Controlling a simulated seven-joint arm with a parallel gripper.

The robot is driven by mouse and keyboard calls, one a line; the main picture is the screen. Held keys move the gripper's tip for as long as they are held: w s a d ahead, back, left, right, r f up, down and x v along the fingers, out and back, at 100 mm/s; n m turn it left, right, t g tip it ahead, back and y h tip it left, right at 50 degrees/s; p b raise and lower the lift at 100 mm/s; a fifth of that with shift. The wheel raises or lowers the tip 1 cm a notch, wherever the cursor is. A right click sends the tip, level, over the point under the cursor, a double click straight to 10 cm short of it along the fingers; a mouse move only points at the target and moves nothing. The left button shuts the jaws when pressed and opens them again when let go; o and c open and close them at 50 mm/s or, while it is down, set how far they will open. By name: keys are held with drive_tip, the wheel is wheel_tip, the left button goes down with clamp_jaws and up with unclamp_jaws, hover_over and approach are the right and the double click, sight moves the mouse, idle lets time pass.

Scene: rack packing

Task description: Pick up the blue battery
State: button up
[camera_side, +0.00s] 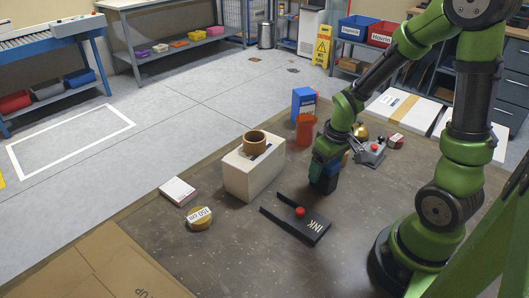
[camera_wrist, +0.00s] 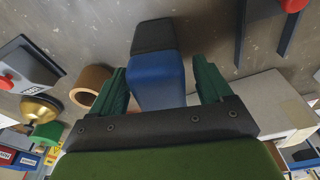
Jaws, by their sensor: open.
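The blue battery (camera_wrist: 157,80) has a dark end (camera_wrist: 153,37) and fills the middle of the wrist view. My gripper (camera_wrist: 160,88) is open, with one green finger on each side of the battery. Small gaps show between the fingers and the battery, so I see no grip on it. In the side view my gripper (camera_side: 325,174) points down low over the brown table, right of a pale block. The fingers hide much of the battery there.
The pale block (camera_side: 240,178) with a brown ring (camera_side: 255,139) stands close left. A black forked INK stand (camera_side: 310,228) with a red ball lies in front. An orange cup (camera_side: 305,130), blue box (camera_side: 303,104) and grey device (camera_side: 369,153) are behind.

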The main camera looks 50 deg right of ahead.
drive_tip(key=shift+f, duration=0.3)
drive_tip(key=shift+c, duration=0.3)
